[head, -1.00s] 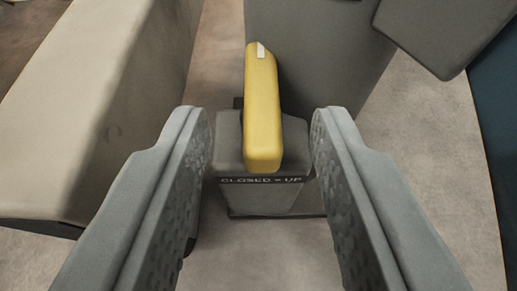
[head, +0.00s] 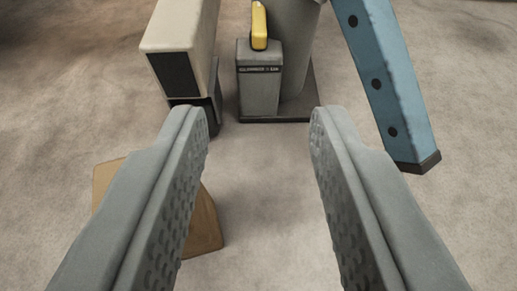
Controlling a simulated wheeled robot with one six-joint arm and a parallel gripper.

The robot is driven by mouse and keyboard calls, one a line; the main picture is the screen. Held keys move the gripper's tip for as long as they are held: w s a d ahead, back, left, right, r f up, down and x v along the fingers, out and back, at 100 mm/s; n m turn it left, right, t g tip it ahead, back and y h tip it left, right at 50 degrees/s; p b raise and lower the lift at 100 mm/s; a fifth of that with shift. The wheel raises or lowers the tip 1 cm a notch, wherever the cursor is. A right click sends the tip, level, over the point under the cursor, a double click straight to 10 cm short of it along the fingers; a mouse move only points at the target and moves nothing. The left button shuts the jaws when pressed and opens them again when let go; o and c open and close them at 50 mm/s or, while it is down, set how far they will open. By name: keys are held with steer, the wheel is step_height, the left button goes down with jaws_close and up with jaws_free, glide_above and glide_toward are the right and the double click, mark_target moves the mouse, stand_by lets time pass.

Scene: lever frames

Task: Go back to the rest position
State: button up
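The yellow lever (head: 259,25) stands upright on a grey box (head: 259,88) with a dark label strip in the upper middle of the head view. The strip's lettering is too small to read clearly now. My gripper (head: 260,112) is open and empty. Its two grey fingers are wide apart, and bare floor shows between them. The gripper is well back from the lever and touches nothing that I can see.
A cream block with a dark end (head: 175,65) stands left of the grey box. A grey column (head: 297,50) rises behind it on a dark base plate. A blue beam with dark holes (head: 385,85) stands right. A brown piece (head: 203,228) lies partly behind the left finger.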

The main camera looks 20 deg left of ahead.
steer(key=shift+s+d+r, duration=0.15)
steer(key=shift+s+r, duration=0.1)
steer(key=shift+s, duration=0.2)
